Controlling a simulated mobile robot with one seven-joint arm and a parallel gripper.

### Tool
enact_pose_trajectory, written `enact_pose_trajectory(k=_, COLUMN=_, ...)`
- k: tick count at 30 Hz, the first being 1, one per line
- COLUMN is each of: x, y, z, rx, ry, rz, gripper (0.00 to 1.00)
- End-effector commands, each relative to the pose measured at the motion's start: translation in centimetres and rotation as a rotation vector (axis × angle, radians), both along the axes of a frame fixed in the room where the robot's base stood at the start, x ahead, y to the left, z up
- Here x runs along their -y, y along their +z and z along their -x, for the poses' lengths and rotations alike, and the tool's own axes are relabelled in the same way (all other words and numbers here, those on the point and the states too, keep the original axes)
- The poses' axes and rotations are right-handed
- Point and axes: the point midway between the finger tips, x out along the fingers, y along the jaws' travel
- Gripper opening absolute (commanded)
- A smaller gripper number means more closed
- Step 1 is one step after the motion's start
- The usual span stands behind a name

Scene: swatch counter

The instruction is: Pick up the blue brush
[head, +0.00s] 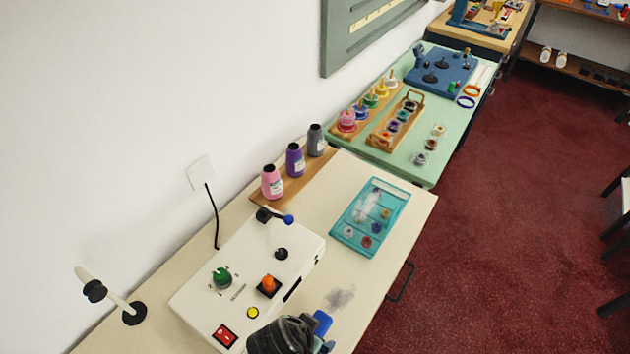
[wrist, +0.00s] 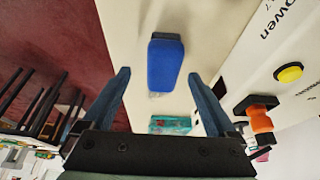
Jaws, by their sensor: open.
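The blue brush (wrist: 165,64) shows in the wrist view as a bright blue block with a dark end, over the cream counter. My gripper (wrist: 158,74) is open, with one dark blue finger on each side below the brush in the picture. The brush appears roughly centred ahead of the gap, and neither finger visibly touches it. In the head view the blue brush (head: 322,322) shows at the bottom edge, partly hidden by my dark wrist. Its lower part is out of sight there.
A white control box (head: 250,275) with knobs and an orange button stands close left of the brush. A teal case (head: 371,216) lies farther back. Bare counter (head: 300,225) lies between box and case.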

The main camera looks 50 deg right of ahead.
Motion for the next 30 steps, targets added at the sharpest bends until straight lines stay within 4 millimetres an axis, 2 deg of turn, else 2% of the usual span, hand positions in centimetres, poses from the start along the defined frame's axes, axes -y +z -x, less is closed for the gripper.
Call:
enact_pose_trajectory(k=9, x=1.5, y=-3.2, z=-0.5, rx=-0.001, ry=-0.001, rz=0.0, gripper=0.93)
enact_pose_trajectory(k=20, x=1.7, y=-3.8, z=-0.6, rx=0.001, ry=-0.001, rz=0.0, gripper=0.91)
enact_pose_trajectory(k=30, x=1.7, y=-3.8, z=-0.6, rx=0.001, ry=0.0, rz=0.0, gripper=0.29)
